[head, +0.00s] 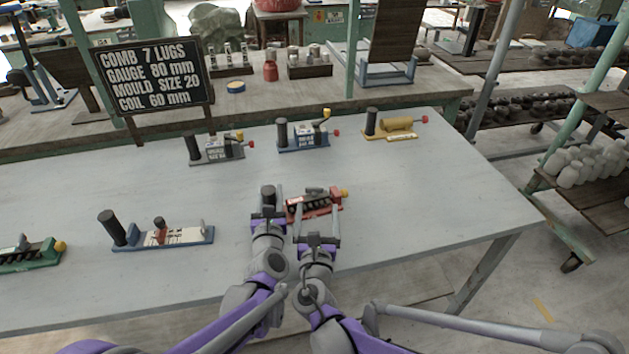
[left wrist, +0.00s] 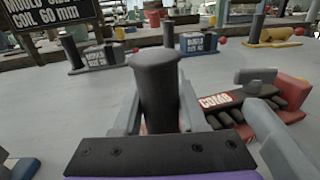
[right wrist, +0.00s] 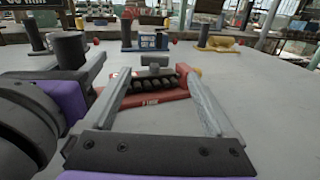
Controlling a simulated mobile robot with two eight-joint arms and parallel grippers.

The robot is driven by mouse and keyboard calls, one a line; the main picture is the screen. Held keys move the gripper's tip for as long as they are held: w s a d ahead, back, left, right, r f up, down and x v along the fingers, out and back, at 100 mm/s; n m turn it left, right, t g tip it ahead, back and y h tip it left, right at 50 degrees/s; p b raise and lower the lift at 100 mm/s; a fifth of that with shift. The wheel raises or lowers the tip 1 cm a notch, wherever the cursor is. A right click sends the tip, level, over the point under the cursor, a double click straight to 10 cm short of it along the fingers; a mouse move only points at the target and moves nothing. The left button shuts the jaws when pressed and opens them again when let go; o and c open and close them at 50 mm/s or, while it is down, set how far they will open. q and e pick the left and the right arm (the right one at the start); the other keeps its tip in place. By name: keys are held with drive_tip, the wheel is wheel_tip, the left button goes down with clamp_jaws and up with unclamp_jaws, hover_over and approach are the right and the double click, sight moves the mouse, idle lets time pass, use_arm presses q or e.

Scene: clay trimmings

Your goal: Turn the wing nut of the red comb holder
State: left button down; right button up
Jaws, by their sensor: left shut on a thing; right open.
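The red comb holder (head: 318,212) lies on the table in front of my grippers, with a row of dark comb lugs and a "COMB" label. Its black upright post (left wrist: 158,88) is between the fingers of my left gripper (head: 268,208), which is shut on it. A grey bar-shaped piece, seemingly the wing nut (right wrist: 154,61), stands above the lugs; it also shows in the left wrist view (left wrist: 255,76). My right gripper (head: 318,212) is open, its fingers spread to either side of the lugs and nut. Contact with the nut cannot be told.
Grey (head: 217,152), blue (head: 303,137) and yellow (head: 392,125) tools stand along the table's back. Another blue holder (head: 158,237) and a green one (head: 30,255) lie left. A black sign (head: 152,77) stands behind. The table's right side is clear.

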sight(314, 188)
drive_tip(key=shift+w+a+n, duration=0.15)
drive_tip(key=shift+a+n, duration=0.15)
drive_tip(key=shift+a, duration=0.05)
drive_tip(key=w, duration=1.1)
drive_tip(key=shift+w+d, duration=0.15)
drive_tip(key=shift+w, duration=0.15)
drive_tip(key=shift+c, duration=0.2)
drive_tip(key=c, duration=1.3)
drive_tip(key=shift+r+n+y, duration=0.1)
drive_tip(key=shift+n+y, duration=0.2)
drive_tip(key=shift+y, duration=0.3)
drive_tip(key=shift+c, duration=0.2)
drive_tip(key=shift+a+n+y, duration=0.2)
drive_tip(key=shift+n+y, duration=0.1)
drive_tip(key=shift+y, duration=0.5)
drive_tip(key=o, duration=1.4)
drive_tip(key=shift+s, duration=0.2)
